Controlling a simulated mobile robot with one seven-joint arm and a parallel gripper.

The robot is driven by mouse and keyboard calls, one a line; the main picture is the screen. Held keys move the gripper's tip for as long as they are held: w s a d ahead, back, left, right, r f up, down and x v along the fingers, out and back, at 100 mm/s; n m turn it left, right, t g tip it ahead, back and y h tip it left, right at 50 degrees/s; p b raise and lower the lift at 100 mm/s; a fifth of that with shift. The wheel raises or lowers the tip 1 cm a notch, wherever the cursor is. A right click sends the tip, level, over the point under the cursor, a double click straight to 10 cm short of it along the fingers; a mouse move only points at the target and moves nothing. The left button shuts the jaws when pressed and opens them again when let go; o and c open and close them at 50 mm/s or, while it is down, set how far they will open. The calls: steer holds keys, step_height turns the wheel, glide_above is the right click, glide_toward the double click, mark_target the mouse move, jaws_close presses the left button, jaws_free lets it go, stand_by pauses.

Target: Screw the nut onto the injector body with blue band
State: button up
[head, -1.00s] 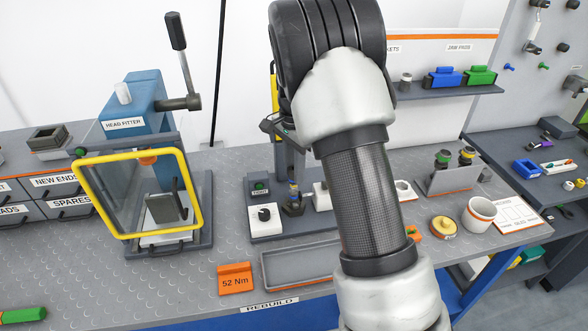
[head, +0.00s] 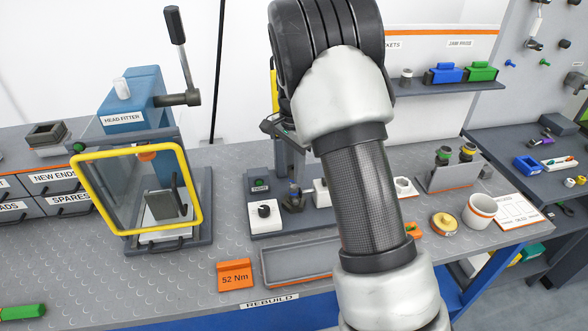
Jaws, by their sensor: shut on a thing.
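My gripper (head: 291,178) reaches down from behind my forearm and is only partly in view. It is shut, with its fingers at the top of the injector body with the blue band (head: 294,192). That body stands upright in the dark holder of the bench fixture (head: 254,228). The nut is too small and too covered by the fingers to make out, so I cannot tell how it sits on the body.
The fixture carries a green TIGHT button (head: 259,185) and a knob (head: 264,212). A grey tray (head: 300,263) and an orange 52 Nm sign (head: 236,275) lie in front. The head fitter (head: 140,105) with its yellow-framed guard stands left. A rack (head: 450,175) stands right.

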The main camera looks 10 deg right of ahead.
steer(key=shift+f, duration=0.25)
steer(key=shift+f, duration=0.2)
steer(key=shift+f+b, duration=0.35)
steer(key=shift+f, duration=0.25)
stand_by(0.9)
steer(key=o, duration=1.6)
steer(key=shift+r+p, duration=2.85)
steer(key=shift+r, duration=1.2)
